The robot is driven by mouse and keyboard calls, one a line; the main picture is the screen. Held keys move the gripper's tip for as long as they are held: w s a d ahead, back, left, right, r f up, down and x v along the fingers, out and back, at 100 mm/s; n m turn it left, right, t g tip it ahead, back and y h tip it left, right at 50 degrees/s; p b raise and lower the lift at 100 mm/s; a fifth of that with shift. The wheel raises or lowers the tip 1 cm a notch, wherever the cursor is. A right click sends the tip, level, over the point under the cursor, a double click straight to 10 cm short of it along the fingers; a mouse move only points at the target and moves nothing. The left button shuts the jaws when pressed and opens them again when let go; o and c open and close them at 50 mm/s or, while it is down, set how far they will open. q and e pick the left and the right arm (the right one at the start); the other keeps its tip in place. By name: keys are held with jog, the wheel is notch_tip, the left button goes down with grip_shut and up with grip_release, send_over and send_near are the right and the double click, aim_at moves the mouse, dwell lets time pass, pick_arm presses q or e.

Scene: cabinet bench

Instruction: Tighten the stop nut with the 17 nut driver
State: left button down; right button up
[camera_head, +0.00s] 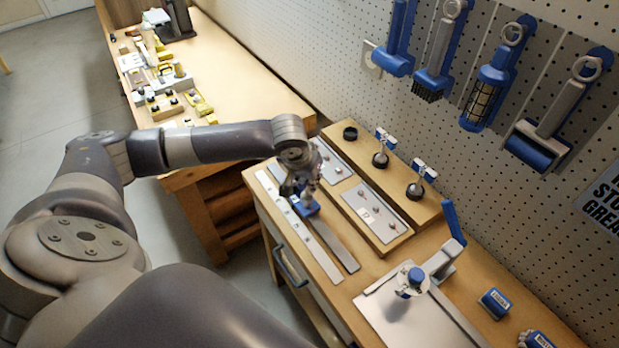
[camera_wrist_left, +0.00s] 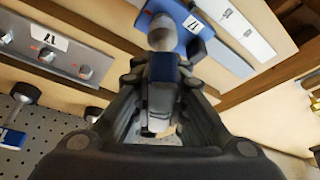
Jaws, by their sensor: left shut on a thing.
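The blue stop block (camera_head: 305,206) sits on the metal rails at the front of the bench; it also shows, with a 17 mark, in the wrist view (camera_wrist_left: 194,40). My left gripper (camera_head: 299,186) is just above it, shut on the nut driver (camera_wrist_left: 162,92), whose blue and grey handle shows between the fingers. The driver's silver end (camera_wrist_left: 162,32) points at the stop block. It overlaps the place of the stop nut, which I cannot make out separately; contact is unclear. The held driver's size mark is not readable. My right gripper is out of view.
Two other drivers (camera_head: 381,150) (camera_head: 417,180) stand in a wooden rack beside an empty black ring (camera_head: 349,133). A metal plate with several nuts (camera_head: 375,212) lies behind the rails. A clamp fixture (camera_head: 415,280) stands at the right. Brushes and other tools hang on the pegboard (camera_head: 300,50).

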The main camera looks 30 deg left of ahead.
pick_arm(q)
jog(key=shift+f, duration=0.8)
dwell(0.4)
jog(key=shift+d+m+h+p, duration=0.15)
jog(key=shift+m+h+p, duration=0.5)
jog(key=shift+m, duration=0.75)
jog(key=shift+d+m+p, duration=0.1)
jog(key=shift+m+p, duration=0.45)
jog(key=shift+m, duration=0.05)
jog(key=shift+d+m+h+p, duration=0.1)
jog(key=shift+m+h+p, duration=0.3)
jog(key=shift+m, duration=0.3)
